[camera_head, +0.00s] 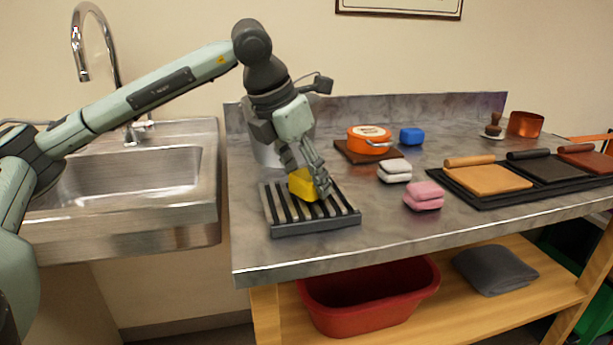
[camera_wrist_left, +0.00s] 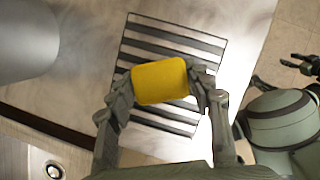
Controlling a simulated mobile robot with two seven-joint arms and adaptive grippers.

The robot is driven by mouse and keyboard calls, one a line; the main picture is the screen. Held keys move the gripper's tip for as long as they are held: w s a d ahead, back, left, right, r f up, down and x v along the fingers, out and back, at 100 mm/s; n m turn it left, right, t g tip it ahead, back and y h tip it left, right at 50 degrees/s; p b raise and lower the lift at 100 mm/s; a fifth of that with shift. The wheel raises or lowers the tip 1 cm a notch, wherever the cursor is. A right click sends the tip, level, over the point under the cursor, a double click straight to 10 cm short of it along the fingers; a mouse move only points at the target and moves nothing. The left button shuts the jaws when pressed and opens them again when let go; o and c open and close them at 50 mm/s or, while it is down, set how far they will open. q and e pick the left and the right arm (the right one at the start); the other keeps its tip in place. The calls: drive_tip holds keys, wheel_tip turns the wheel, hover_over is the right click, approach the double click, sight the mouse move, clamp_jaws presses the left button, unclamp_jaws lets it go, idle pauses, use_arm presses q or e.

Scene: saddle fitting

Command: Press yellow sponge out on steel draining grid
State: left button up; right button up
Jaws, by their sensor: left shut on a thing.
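The yellow sponge (camera_head: 303,184) is between the fingers of my left gripper (camera_head: 308,181), which is shut on it. It also shows in the left wrist view (camera_wrist_left: 160,81), with one finger at each side. The steel draining grid (camera_head: 287,230) lies on the bench top near its left end, with dark slots between its bars; it also shows in the left wrist view (camera_wrist_left: 174,48). The sponge is over the grid; I cannot tell whether it touches the bars. My right gripper (camera_wrist_left: 288,73) shows at the right of the left wrist view, open and empty, away from the grid.
A metal cylinder (camera_head: 267,152) stands behind the grid. A white sponge (camera_head: 394,171), pink sponge (camera_head: 424,196), blue sponge (camera_head: 411,136) and orange tin (camera_head: 369,140) sit to the right. The sink (camera_head: 130,178) is left. A red tub (camera_head: 370,297) is below.

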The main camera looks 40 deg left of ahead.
idle(0.3)
use_arm(q)
drive_tip(key=shift+r+p, duration=1)
drive_tip(key=shift+r, duration=0.3)
drive_tip(key=shift+r+p, duration=0.5)
drive_tip(key=shift+r, duration=1.65)
drive_tip(key=shift+d, duration=0.1)
